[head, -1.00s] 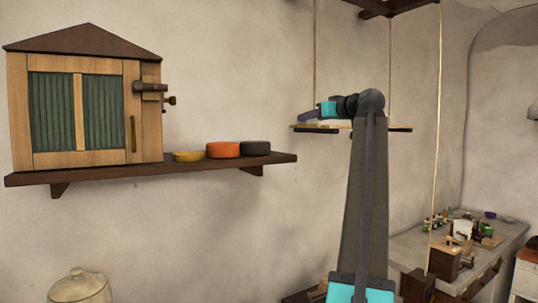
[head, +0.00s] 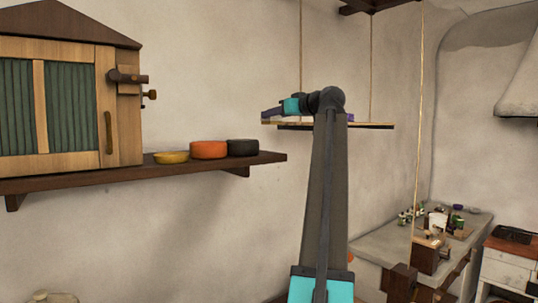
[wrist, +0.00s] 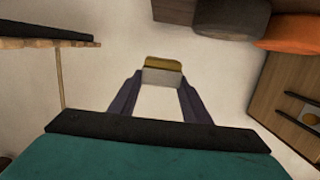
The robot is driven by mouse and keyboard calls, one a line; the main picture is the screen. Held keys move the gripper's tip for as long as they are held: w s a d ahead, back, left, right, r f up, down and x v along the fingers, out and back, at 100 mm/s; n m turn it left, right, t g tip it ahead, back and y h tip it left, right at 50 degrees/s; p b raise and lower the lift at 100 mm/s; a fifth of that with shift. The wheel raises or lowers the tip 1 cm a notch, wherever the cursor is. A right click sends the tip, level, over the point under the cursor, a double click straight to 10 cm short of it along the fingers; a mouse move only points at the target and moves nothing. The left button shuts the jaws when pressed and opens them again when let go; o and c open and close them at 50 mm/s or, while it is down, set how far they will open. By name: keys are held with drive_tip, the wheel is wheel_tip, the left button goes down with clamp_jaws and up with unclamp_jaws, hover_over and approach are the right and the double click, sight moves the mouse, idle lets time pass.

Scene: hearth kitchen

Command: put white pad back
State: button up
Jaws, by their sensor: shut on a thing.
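My gripper (wrist: 163,80) is shut on a small block, the white pad (wrist: 162,77), seen in the wrist view. The pad has a pale grey-white face and a yellow-brown strip along its top. It sits between the two dark fingertips, clear of any surface in that view. In the head view my gripper (head: 272,112) points left, in front of or near the hanging board (head: 375,125). The pad cannot be made out there.
A wall shelf (head: 70,181) at left holds a wooden cabinet (head: 124,125) with green panels, a yellow dish (head: 171,158), an orange bowl (head: 208,150) and a black bowl (head: 242,147). Ropes hold the hanging board. A cluttered counter (head: 385,245) stands at lower right.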

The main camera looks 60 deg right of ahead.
drive_tip(key=shift+f, duration=0.1)
drive_tip(key=p, duration=0.2)
hover_over(275, 154)
drive_tip(key=shift+w+d+f, duration=0.1)
drive_tip(key=shift+d+f, duration=0.1)
drive_tip(key=shift+f, duration=0.95)
drive_tip(key=shift+d+f, duration=0.15)
drive_tip(key=shift+f, duration=1)
drive_tip(key=shift+d+f+p, duration=0.1)
drive_tip(key=shift+f+p, duration=0.2)
drive_tip(key=shift+f, duration=0.45)
drive_tip(key=shift+f, duration=0.15)
drive_tip(key=shift+f+p, duration=0.85)
drive_tip(key=shift+f, duration=0.85)
drive_tip(key=shift+f, duration=0.1)
drive_tip(key=o, duration=0.7)
drive_tip(key=shift+o, duration=0.6)
